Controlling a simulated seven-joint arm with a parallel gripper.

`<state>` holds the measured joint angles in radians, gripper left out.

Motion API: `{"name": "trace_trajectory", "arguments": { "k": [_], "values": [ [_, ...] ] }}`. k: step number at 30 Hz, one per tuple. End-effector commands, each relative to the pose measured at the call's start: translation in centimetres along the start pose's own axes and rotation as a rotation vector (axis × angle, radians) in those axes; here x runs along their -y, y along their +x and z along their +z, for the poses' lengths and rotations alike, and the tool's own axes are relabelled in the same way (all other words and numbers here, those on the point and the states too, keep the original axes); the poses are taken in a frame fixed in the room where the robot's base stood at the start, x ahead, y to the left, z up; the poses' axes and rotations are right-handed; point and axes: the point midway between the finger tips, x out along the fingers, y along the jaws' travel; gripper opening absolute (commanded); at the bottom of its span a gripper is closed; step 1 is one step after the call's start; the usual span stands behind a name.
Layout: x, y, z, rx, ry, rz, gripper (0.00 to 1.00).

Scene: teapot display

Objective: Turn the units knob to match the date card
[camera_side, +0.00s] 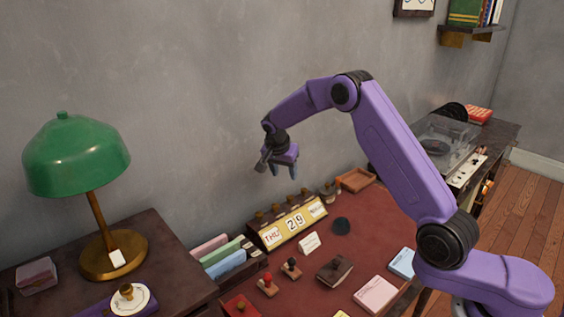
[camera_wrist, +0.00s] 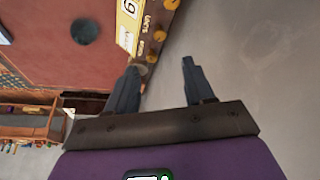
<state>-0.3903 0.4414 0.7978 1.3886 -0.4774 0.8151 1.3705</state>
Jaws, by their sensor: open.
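The calendar (camera_side: 288,224) is a yellow-fronted block on the red desk top, showing THU, 2, 9 and a month tile too small to read. Several brown knobs line its top edge; the units knob (camera_side: 293,201) appears to be the third from the left. In the wrist view the calendar (camera_wrist: 129,30) shows a 9 and a UNITS label, with the units knob (camera_wrist: 163,31) beside it. A small white card (camera_side: 309,243), likely the date card, stands in front; its writing is unreadable. My gripper (camera_side: 281,170) is open and empty, above the calendar; its fingers also show in the wrist view (camera_wrist: 160,68).
Stamps (camera_side: 291,267), a brown notebook (camera_side: 335,269) and a dark round object (camera_side: 341,226) lie in front of the calendar. A file holder (camera_side: 225,258) is at its left, a wooden tray (camera_side: 355,180) at its right. The grey wall is close behind. A green lamp (camera_side: 76,155) stands left.

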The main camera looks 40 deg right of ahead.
Motion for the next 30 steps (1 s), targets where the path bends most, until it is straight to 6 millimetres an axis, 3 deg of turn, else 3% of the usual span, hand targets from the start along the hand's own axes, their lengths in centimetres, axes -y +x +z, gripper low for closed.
{"name": "trace_trajectory", "arguments": {
  "k": [3,9,23,30],
  "values": [
    [0.0,-2.1,0.0,-0.001,0.0,-0.002,0.53],
    [0.0,-4.0,0.0,0.001,0.0,0.001,0.53],
    [0.0,-4.6,0.1,0.002,-0.007,-0.001,0.53],
    [0.5,-7.1,2.9,0.03,-0.174,-0.036,0.53]
  ]
}}
